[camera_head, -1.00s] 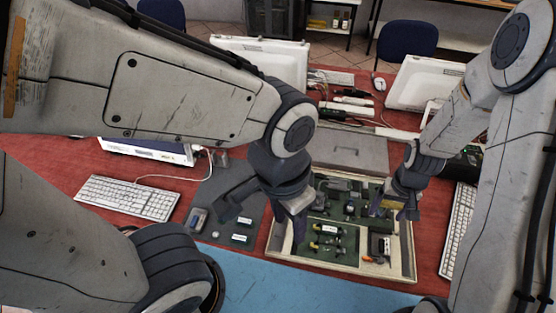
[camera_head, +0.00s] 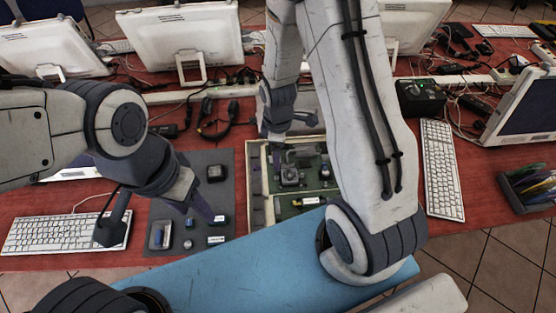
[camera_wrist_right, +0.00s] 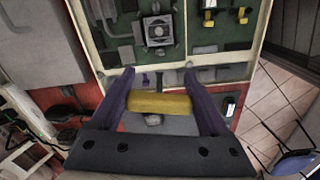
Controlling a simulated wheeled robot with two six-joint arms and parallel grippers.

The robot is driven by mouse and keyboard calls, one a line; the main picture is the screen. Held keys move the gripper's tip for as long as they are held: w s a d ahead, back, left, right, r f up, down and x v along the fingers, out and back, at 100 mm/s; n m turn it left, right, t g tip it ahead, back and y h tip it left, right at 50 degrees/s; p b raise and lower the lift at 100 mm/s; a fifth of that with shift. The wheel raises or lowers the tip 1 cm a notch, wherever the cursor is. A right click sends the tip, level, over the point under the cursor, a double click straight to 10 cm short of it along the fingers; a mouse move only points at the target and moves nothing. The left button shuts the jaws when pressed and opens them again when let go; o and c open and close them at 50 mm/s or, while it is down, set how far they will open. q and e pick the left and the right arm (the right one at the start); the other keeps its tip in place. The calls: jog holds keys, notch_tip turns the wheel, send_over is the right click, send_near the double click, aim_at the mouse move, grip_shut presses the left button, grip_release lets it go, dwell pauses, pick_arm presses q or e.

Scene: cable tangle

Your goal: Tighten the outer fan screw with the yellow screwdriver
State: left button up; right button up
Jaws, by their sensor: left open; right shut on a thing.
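The yellow screwdriver (camera_wrist_right: 160,104) lies crosswise between the two fingers of my right gripper (camera_wrist_right: 160,108), which is shut on its handle. Its shaft and tip are not clear. The fan's screws are too small to tell. My left gripper (camera_head: 156,217) is open and empty over the grey mat's left side.
The case (camera_head: 256,192) is partly hidden by my right arm. The grey mat (camera_head: 160,240) left of it holds several small parts. A keyboard (camera_head: 30,232) lies at the left and another keyboard (camera_head: 441,170) at the right. Monitors (camera_head: 181,43) stand at the back.

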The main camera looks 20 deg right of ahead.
jog(key=shift+s+f+n+b, duration=0.15)
jog(key=shift+f+n+b, duration=0.3)
jog(key=shift+f+n, duration=0.55)
jog(key=b, duration=0.6)
send_over(278, 178)
notch_tip(278, 178, down, 6)
jog(key=shift+d+r, duration=0.1)
jog(key=shift+r, duration=0.15)
jog(key=shift+f+b, duration=0.3)
jog(key=shift+f, duration=0.55)
jog(key=shift+f, duration=0.45)
jog(key=m, duration=0.3)
jog(key=shift+m+p, duration=0.35)
jog(key=shift+m, duration=0.95)
jog(key=shift+s, duration=0.1)
